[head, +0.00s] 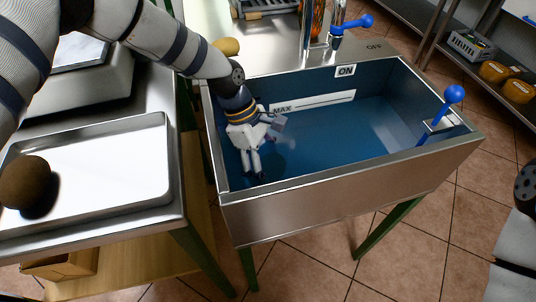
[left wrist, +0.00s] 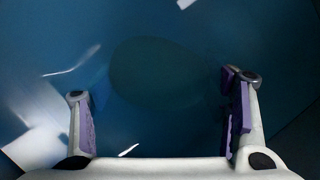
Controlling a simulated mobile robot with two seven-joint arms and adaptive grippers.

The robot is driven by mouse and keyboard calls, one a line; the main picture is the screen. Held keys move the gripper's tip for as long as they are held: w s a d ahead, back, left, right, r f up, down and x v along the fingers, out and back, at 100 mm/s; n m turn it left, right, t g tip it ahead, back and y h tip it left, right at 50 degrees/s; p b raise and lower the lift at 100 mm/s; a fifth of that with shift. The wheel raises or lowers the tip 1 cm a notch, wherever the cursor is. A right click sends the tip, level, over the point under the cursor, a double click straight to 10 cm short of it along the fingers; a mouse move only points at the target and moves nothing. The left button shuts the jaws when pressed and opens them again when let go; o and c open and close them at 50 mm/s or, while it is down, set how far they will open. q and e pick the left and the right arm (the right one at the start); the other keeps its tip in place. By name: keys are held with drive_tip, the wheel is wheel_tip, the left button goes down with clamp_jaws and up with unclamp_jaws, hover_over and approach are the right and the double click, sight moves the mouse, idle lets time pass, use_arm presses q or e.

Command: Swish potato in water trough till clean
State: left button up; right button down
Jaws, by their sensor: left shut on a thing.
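The water trough (head: 340,196) is a steel basin with a blue inside, a MAX mark on its back wall and bluish water. My left gripper (head: 256,165) reaches down into its left end. In the left wrist view, the fingers (left wrist: 163,115) stand wide on either side of a dark, blurred oval, the potato (left wrist: 155,72). The gripper is shut on this potato, though the murky water hides the contact. In the head view the potato is only a dim dark patch beside the fingers. How clean it is cannot be told. My right gripper is out of view.
A dark brown potato (head: 25,182) lies on a white tray (head: 120,185) left of the trough. A lighter potato (head: 227,46) sits behind the trough's left end. Blue-knobbed levers stand at the back (head: 366,21) and right rim (head: 454,94). The trough's right half is clear.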

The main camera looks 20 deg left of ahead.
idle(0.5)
